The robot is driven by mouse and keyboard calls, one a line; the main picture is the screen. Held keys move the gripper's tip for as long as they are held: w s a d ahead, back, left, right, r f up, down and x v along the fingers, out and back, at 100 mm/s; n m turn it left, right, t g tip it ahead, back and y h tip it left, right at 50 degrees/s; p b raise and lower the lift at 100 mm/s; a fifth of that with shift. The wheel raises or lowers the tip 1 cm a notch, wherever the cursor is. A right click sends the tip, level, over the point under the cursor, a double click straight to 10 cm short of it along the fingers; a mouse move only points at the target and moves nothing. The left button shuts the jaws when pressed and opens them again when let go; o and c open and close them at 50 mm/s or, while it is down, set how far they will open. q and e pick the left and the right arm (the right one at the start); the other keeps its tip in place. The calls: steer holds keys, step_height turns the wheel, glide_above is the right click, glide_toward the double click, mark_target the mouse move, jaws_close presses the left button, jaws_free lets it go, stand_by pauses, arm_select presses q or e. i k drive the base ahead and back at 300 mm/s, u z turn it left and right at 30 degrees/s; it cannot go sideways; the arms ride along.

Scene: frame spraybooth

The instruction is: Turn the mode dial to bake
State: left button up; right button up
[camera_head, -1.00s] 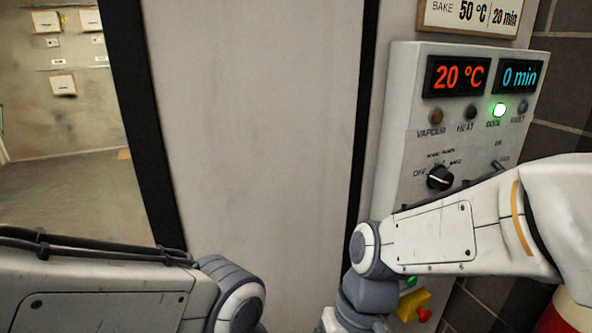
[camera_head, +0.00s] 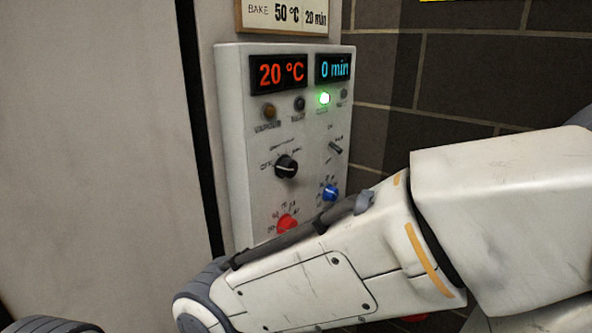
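The black mode dial (camera_head: 286,167) is on the white control panel (camera_head: 232,130), left of centre below the indicator lamps. It has small labels around it that are too blurred to read now. Its pale pointer mark is too small to read surely. My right arm crosses the lower right in front of the panel's bottom part. Neither gripper shows; my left arm shows only as a dark joint at the bottom left corner. Nothing touches the dial.
Displays read 20 °C (camera_head: 279,73) and 0 min (camera_head: 334,68). A green lamp (camera_head: 324,98) is lit. A toggle switch (camera_head: 335,147), blue knob (camera_head: 330,192) and red knob (camera_head: 287,223) are near the dial. A bake sign (camera_head: 284,16) hangs above. A brick wall (camera_head: 450,90) is at right.

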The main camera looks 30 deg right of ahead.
mark_target(286, 166)
steer(key=u, duration=0.25)
steer(key=k, duration=0.6)
steer(key=u, duration=0.55)
steer(key=k, duration=0.6)
steer(key=z, duration=1)
steer(key=i, duration=1.1)
steer(key=z, duration=0.8)
